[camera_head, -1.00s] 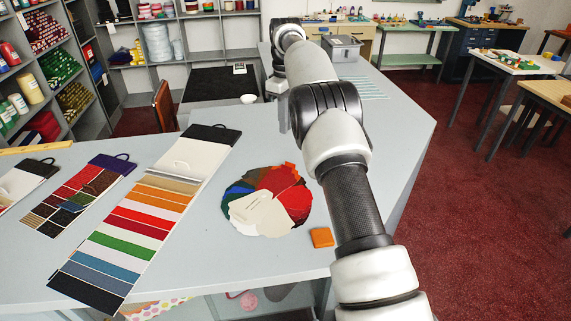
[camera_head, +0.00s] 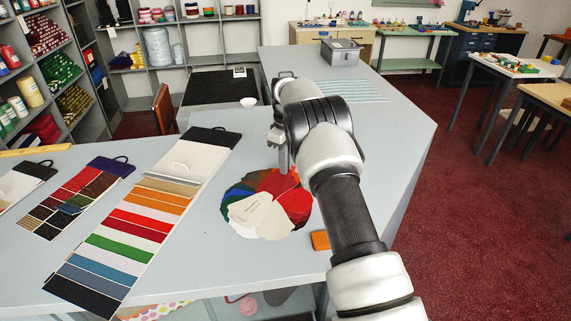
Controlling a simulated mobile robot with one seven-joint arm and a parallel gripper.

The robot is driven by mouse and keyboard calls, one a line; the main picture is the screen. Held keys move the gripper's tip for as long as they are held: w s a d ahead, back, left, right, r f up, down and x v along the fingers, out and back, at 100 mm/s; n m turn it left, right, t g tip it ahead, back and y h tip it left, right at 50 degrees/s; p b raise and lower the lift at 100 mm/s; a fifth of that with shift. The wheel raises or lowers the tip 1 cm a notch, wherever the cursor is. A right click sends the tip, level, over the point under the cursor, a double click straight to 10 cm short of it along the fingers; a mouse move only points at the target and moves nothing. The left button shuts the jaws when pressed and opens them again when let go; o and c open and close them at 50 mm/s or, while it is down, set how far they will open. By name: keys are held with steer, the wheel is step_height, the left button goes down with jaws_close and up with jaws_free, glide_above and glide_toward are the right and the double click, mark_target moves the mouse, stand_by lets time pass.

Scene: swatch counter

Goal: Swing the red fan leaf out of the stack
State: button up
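The fan of colour leaves (camera_head: 246,214) lies spread in a round on the grey counter, with cream, green, blue, brown and red leaves. A red leaf (camera_head: 296,206) shows on its right side, and more red shows along the upper edge. My gripper (camera_head: 284,168) points down at the fan's upper edge, over or against the red there. I cannot tell whether it touches. Its fingers are small and seen from the side, so their opening is unclear. My arm hides the counter just right of the fan.
A small orange block (camera_head: 320,241) lies right of the fan, close to my arm. Long striped swatch cards (camera_head: 130,222) lie to the left. The counter (camera_head: 205,258) in front of the fan is clear.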

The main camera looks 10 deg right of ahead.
jaws_close()
stand_by(1.4)
